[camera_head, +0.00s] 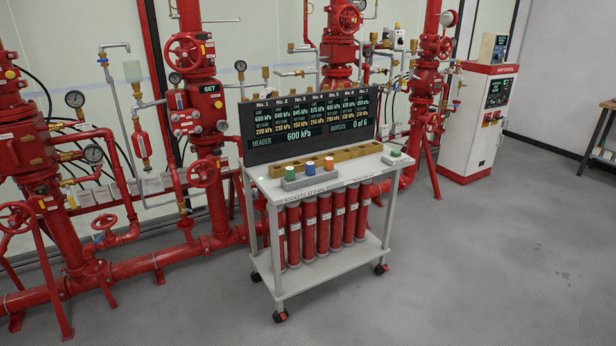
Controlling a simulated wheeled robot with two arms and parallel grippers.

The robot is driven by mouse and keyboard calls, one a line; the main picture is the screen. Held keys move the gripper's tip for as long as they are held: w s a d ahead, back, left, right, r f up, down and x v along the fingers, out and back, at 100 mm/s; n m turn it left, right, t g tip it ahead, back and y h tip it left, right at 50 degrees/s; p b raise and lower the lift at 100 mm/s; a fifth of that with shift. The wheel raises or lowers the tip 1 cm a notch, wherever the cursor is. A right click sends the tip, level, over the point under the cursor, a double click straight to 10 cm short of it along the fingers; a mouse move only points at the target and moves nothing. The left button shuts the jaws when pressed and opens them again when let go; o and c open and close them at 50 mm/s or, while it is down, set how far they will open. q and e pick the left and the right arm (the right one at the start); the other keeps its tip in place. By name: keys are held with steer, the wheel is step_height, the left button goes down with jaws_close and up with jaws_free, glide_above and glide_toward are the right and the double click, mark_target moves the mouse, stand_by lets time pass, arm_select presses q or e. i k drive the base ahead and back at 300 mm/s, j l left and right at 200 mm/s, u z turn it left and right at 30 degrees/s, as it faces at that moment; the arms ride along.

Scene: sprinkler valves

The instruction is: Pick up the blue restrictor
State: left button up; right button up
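The blue restrictor (310,168) is a small blue cylinder near the front of the white cart's top. It stands in a short grey holder between a green restrictor (289,173) on its left and an orange one (329,163) on its right. Neither of my grippers shows in the head view.
The white cart (345,178) on casters has a wooden tray (350,153), a dark display panel (300,127) and a green button (396,153) on top. Red cylinders (309,228) hang below. Red valve pipework stands behind and left. The grey floor (480,260) in front and right is clear.

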mark_target(309, 167)
steer(key=i+u, duration=0.2)
steer(key=i, duration=0.95)
